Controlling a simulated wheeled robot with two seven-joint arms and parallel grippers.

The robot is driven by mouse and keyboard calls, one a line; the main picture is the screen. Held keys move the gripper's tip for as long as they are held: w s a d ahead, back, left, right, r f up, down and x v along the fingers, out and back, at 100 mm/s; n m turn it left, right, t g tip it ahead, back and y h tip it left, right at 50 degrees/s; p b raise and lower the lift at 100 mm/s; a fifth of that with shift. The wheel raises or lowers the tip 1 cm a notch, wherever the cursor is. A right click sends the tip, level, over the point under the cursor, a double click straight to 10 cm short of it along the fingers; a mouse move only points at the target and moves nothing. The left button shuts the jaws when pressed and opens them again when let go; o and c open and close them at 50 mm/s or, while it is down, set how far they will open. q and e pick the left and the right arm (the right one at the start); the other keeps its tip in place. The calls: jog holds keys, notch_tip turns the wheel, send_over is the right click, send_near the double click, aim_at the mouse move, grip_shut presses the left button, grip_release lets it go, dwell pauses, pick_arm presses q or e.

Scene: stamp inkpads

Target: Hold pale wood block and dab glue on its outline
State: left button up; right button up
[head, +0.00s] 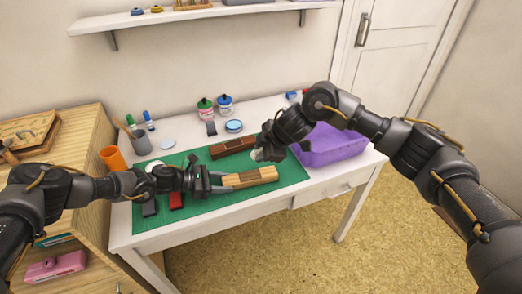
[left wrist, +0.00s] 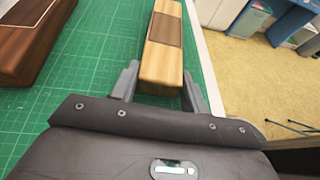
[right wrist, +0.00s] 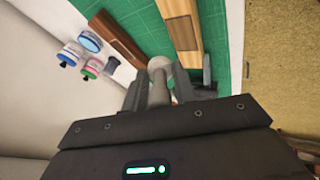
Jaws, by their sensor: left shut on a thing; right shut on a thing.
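The pale wood block (head: 250,176), with a darker brown panel on top, lies on the green mat (head: 290,177). My left gripper (head: 222,182) is shut on its left end; the left wrist view shows the block (left wrist: 163,62) between the fingertips (left wrist: 160,85). My right gripper (head: 262,150) is above the mat, just behind the block and apart from it. In the right wrist view its fingers (right wrist: 160,88) are shut on a small, pale, round-ended thing (right wrist: 159,64), perhaps the glue dabber; the fingers hide much of it. I cannot see any glue on the block.
A dark wood block (head: 233,147) lies behind the pale one. A purple bin (head: 326,146) stands at the right. Green-capped and blue-capped bottles (head: 205,110) stand at the back. A red pad (head: 176,201) and an orange cup (head: 112,158) are at the left.

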jog(key=shift+r, duration=0.25)
jog(key=shift+f, duration=3.75)
jog(key=shift+s+a+f, duration=0.15)
jog(key=shift+a+f, duration=0.1)
jog(key=shift+a, duration=0.5)
jog(key=shift+s+a, duration=0.2)
jog(key=shift+a, duration=0.55)
jog(key=shift+s+a, duration=0.15)
jog(key=shift+a, duration=0.6)
jog(key=shift+w+d, duration=0.25)
jog(key=shift+d, duration=0.85)
jog(key=shift+w+d, duration=0.25)
jog(key=shift+d, duration=0.85)
jog(key=shift+s+a, duration=0.25)
jog(key=shift+a, duration=0.85)
jog(key=shift+s+a, duration=0.25)
jog(key=shift+a, duration=0.85)
notch_tip(320, 180, up, 8)
